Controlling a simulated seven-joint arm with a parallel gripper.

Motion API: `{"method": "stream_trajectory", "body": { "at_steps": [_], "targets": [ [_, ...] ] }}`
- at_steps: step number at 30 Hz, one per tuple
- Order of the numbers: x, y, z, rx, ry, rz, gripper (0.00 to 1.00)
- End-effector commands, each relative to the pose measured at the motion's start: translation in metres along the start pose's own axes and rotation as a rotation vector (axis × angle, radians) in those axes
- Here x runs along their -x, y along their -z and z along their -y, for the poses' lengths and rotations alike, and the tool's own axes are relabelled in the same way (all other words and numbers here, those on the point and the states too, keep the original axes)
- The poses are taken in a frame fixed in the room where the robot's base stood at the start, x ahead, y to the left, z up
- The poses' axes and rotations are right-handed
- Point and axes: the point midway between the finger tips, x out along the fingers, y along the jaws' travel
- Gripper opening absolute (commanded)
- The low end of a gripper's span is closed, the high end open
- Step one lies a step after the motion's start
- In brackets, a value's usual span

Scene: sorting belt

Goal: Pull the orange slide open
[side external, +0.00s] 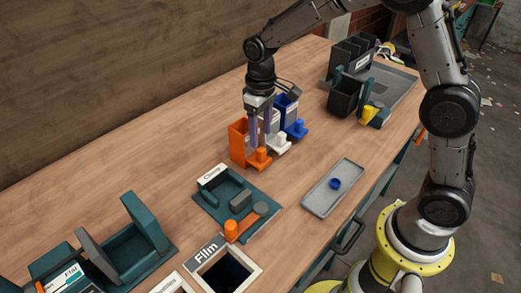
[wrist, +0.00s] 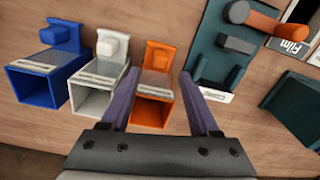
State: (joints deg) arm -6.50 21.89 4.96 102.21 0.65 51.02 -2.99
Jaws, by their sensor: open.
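The orange slide unit (side external: 238,140) stands on the table at the left end of a row of three in the side view, with a round orange knob (side external: 261,155) on its front tab. In the wrist view the orange unit (wrist: 152,108) shows its open box end, a clear top strip and the knob (wrist: 158,55) beyond. My gripper (side external: 261,138) points down just over the orange unit. In the wrist view my gripper (wrist: 159,74) is open, one finger on each side of the orange unit. I cannot tell whether either finger touches it.
A white unit (wrist: 92,93) and a blue unit (wrist: 33,85) stand close beside the orange one. A green fixture (side external: 212,207) lies in front of it. A grey tray (side external: 322,201) holds a blue ring (side external: 335,184). Bare table lies between tray and slides.

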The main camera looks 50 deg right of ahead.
Motion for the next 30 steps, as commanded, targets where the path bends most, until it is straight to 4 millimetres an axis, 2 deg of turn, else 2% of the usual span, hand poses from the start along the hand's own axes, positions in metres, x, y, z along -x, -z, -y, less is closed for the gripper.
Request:
{"method": "stream_trajectory", "body": {
  "at_steps": [1, 6, 12, 24, 30],
  "targets": [
    [-0.011, -0.001, 0.0, 0.0, 0.0, 0.005, 0.62],
    [-0.041, -0.001, 0.0, 0.0, 0.0, 0.003, 0.62],
    [-0.063, -0.001, 0.0, 0.0, 0.0, 0.002, 0.62],
    [-0.069, 0.0, 0.0, 0.0, 0.0, -0.001, 0.62],
    [-0.068, 0.0, 0.0, 0.0, 0.0, -0.001, 0.26]
  ]
}}
